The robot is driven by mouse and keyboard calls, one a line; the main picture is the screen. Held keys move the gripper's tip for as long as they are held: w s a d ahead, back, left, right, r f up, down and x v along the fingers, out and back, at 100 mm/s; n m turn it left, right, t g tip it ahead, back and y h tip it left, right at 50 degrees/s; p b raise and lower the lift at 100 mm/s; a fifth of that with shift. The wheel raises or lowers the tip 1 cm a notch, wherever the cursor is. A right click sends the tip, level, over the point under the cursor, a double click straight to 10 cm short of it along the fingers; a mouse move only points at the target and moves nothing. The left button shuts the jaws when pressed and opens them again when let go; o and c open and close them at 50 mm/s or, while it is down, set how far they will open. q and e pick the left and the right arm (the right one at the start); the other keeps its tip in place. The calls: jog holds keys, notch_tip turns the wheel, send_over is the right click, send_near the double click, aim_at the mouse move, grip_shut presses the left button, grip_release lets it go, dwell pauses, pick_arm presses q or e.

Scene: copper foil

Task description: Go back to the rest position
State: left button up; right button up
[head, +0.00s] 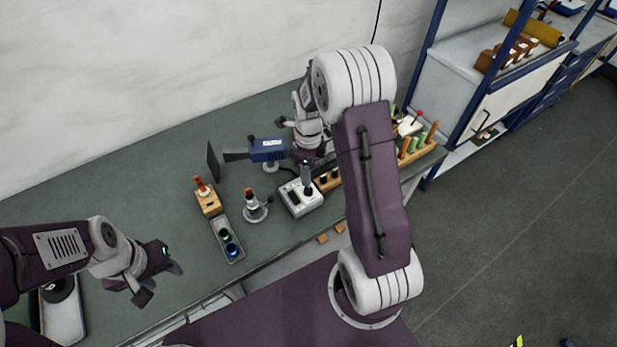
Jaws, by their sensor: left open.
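My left gripper (162,284) is at the lower left, over the front part of the green bench top (120,225). Its two dark fingers are spread apart and nothing shows between them. My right arm rises through the middle of the view and bends down over the bench. My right gripper (306,160) is beside the right end of a blue device (268,150) with a dark nozzle. I cannot tell whether it touches the device, and its fingers are not clear.
A grey tray (219,228) with dark round pots, a wooden block (208,202), a small stand (256,209) and a white box (301,198) stand on the bench. A dark upright panel (213,160) is behind. Blue-framed shelving (432,75) stands at the right.

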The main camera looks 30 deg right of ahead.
dwell(0.4)
jog(key=a+r+n+t+b, duration=0.1)
jog(key=a+r, duration=0.2)
jog(key=r, duration=0.1)
jog(key=s+a+n, duration=0.2)
jog(key=s+n, duration=0.4)
jog(key=n, duration=0.6)
jog(key=s+a+f+n+b, duration=0.1)
jog(key=s+a+n, duration=0.1)
jog(key=s+n, duration=0.5)
jog(key=n, duration=0.6)
jog(key=shift+s+a+f, duration=0.2)
jog(key=shift+f, duration=0.1)
